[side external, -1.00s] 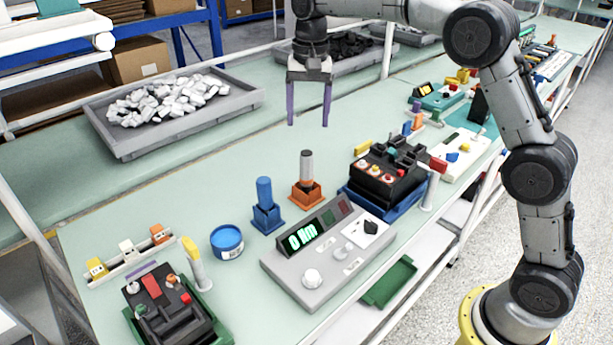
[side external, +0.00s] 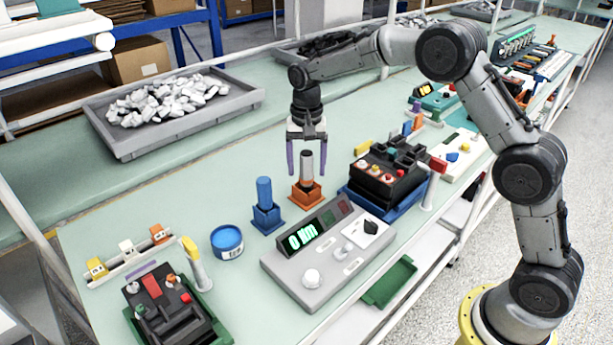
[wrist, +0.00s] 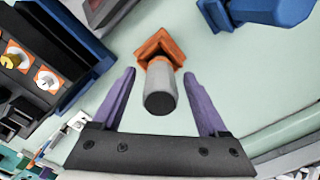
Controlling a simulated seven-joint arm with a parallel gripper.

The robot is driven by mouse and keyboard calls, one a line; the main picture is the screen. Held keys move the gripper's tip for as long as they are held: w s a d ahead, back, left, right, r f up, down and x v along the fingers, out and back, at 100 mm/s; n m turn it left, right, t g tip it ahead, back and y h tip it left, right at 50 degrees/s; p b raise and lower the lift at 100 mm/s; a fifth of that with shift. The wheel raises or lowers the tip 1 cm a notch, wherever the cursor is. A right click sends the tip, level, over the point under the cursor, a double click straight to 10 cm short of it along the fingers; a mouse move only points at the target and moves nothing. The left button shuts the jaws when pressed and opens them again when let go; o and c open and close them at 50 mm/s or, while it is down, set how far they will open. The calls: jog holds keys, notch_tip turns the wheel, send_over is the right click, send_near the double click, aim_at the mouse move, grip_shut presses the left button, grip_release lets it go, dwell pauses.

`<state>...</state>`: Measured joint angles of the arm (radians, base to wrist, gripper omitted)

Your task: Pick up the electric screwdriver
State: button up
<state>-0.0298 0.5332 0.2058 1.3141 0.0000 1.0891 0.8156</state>
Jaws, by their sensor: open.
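A grey and dark cylindrical tool (side external: 306,166), which looks like the electric screwdriver, stands upright in an orange holder (side external: 306,194) on the bench. My gripper (side external: 307,172) is open, pointing down at the tool, with one purple finger on each side of its upper part in the side view. In the wrist view the tool's round end (wrist: 160,102) shows between the two open fingers, with clear gaps to both. The orange holder (wrist: 158,46) shows beyond it. I cannot tell exactly how far down the fingers reach.
A blue cylinder in a blue holder (side external: 266,218) stands to the left. A black breaker on a blue fixture (side external: 352,203) is close on the right. A grey console with a green display (side external: 318,285) stands in front.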

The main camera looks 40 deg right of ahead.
jog(key=shift+f, duration=1.25)
jog(key=shift+r, duration=0.1)
grip_shut()
